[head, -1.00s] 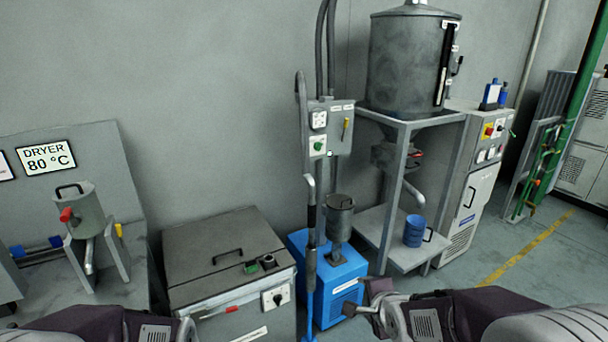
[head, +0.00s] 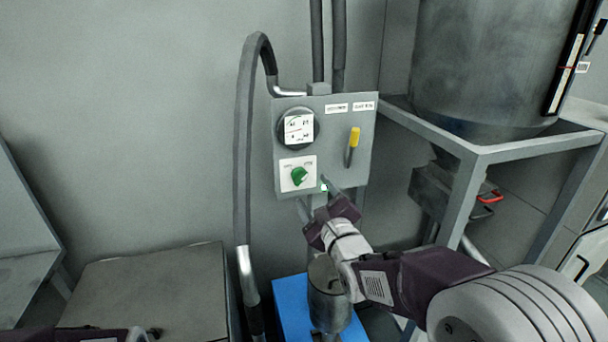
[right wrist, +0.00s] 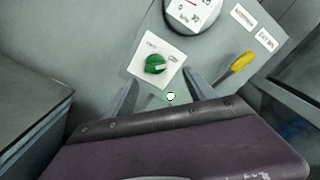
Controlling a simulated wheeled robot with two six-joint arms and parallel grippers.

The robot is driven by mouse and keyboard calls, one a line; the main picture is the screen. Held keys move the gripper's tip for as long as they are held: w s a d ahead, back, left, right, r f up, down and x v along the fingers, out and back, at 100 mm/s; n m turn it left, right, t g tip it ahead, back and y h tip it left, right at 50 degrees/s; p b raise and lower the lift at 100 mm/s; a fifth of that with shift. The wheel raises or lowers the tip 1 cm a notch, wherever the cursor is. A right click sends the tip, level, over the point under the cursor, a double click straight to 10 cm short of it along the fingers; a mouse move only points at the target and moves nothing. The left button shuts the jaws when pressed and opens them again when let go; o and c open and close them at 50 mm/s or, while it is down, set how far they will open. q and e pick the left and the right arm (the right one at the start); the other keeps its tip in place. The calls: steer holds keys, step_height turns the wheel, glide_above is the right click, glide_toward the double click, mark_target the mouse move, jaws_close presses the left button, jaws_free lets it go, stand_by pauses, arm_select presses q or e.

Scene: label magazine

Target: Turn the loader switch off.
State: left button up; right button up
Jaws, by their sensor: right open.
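The loader switch is a green rotary knob (head: 299,176) on a white plate, low on the front of a grey control box (head: 362,125). In the right wrist view the knob (right wrist: 155,64) shows clearly, its pale pointer towards the right-hand label; the label words are too small to read. My right gripper (head: 314,202) is just below and in front of the box. Its two fingers are apart, and in the right wrist view the open gripper (right wrist: 163,88) has the knob beyond the gap between its fingertips, with nothing held.
A round gauge (head: 299,128) is above the knob and a yellow-tipped lever (head: 353,145) to its right. A small lit indicator (head: 324,187) is at the box's lower edge. A thick hose (head: 243,150) hangs left, and a steel frame (head: 480,153) stands right.

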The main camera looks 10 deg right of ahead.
mark_target(301, 179)
steer(key=w, duration=0.3)
steer(key=w+a, duration=0.1)
steer(key=w, duration=0.3)
steer(key=shift+a+f+p, duration=0.15)
steer(key=shift+a+p, duration=0.05)
steer(key=shift+p, duration=0.2)
steer(key=shift+w+d+f, duration=0.1)
steer(key=shift+w+f, duration=0.05)
steer(key=shift+w, duration=0.25)
steer(key=shift+s, duration=0.1)
steer(key=shift+c, duration=0.6)
steer(key=c, duration=1.3)
arm_select(q)
steer(key=shift+s+a, duration=0.45)
steer(key=shift+s, duration=0.05)
arm_select(e)
steer(key=shift+o, duration=0.2)
